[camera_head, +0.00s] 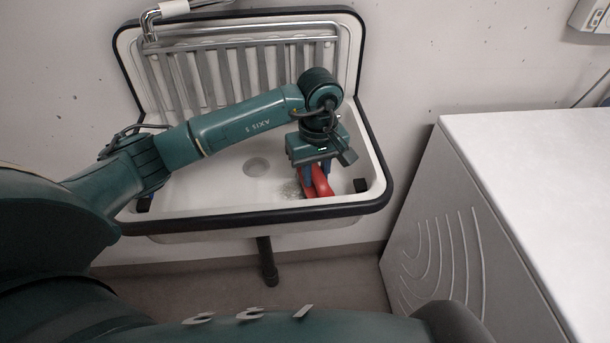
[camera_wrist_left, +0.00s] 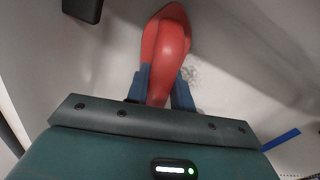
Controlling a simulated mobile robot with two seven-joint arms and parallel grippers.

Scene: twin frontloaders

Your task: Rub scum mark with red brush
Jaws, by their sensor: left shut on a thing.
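The red brush (camera_head: 317,183) is in the white sink, low over its floor at the front right. My left gripper (camera_head: 312,180) is shut on it from above. In the left wrist view the brush (camera_wrist_left: 166,50) sits between the blue fingers of my left gripper (camera_wrist_left: 160,88). The scum mark (camera_head: 291,188) is a grey speckled patch on the sink floor, just left of the brush. It also shows in the left wrist view (camera_wrist_left: 190,74), partly hidden behind the brush and a finger. I cannot tell whether the brush touches the floor. My right gripper is not in view.
The sink (camera_head: 220,185) has a dark raised rim, a drain (camera_head: 256,167) and a metal rack (camera_head: 235,70) at the back. A tap pipe (camera_head: 200,42) is at upper left. A white-topped cabinet (camera_head: 540,170) stands right of the sink.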

